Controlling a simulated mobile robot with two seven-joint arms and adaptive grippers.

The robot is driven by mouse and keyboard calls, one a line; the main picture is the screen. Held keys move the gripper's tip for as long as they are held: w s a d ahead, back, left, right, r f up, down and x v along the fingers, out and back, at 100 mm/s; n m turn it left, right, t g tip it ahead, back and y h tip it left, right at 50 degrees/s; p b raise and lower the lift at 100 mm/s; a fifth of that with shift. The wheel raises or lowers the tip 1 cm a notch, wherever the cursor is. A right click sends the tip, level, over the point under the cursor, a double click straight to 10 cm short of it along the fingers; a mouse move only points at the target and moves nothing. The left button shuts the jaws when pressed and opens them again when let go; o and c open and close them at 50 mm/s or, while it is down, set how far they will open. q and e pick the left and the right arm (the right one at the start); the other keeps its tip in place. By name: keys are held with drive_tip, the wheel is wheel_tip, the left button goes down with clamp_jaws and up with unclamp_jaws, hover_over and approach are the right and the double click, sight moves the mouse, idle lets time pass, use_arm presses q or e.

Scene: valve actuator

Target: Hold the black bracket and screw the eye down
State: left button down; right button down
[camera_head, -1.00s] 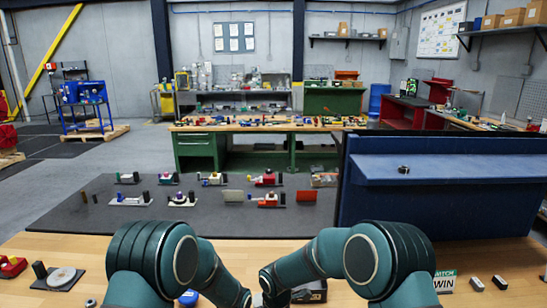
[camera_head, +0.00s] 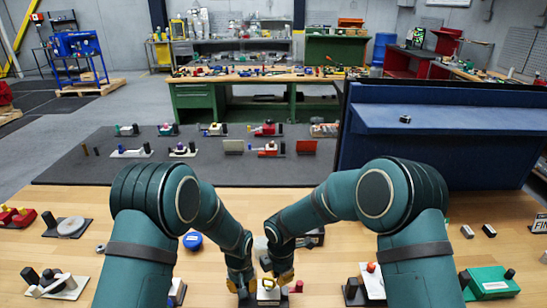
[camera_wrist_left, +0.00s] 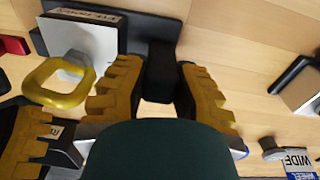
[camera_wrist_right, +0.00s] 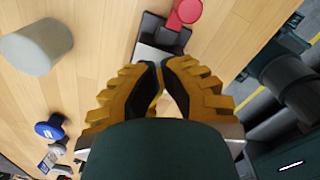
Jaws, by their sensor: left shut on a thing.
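The black bracket (camera_wrist_left: 160,72) stands upright at the edge of a dark base in the left wrist view. My left gripper (camera_wrist_left: 160,78) is shut on it, one yellow finger on each side. The yellow eye (camera_wrist_left: 58,82) is a ring tilted over the pale block labelled "EYE MOUNT" (camera_wrist_left: 85,38), left of the bracket. My right gripper (camera_wrist_right: 163,68) is slightly open, its tips close together over the mount; its fingers hide much of what lies below. In the head view, my left gripper (camera_head: 241,284) and right gripper (camera_head: 280,272) meet around the pale mount (camera_head: 268,295).
A red knob (camera_wrist_right: 188,10) stands beyond the mount's base. A grey cylinder (camera_wrist_right: 37,46) and a blue part (camera_wrist_right: 50,128) are near my right gripper. Other fixtures, such as a green one (camera_head: 490,282), lie along the wooden table. Bare wood (camera_head: 60,195) shows between them.

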drive_tip(key=shift+s+d, duration=0.1)
drive_tip(key=shift+d, duration=0.1)
idle(0.6)
drive_tip(key=shift+d, duration=0.25)
wheel_tip(320, 180, up, 6)
idle(0.4)
drive_tip(key=shift+a, duration=0.1)
drive_tip(key=shift+w+a+f, duration=0.35)
drive_tip(key=shift+w+f, duration=0.1)
drive_tip(key=shift+f, duration=0.55)
drive_tip(key=shift+w+a+f, duration=0.3)
drive_tip(key=shift+w+f, duration=0.1)
drive_tip(key=shift+f, duration=0.6)
drive_tip(key=shift+w+a+f, duration=0.35)
drive_tip(key=shift+w+f, duration=0.1)
drive_tip(key=shift+f, duration=0.55)
drive_tip(key=shift+s+a, duration=0.1)
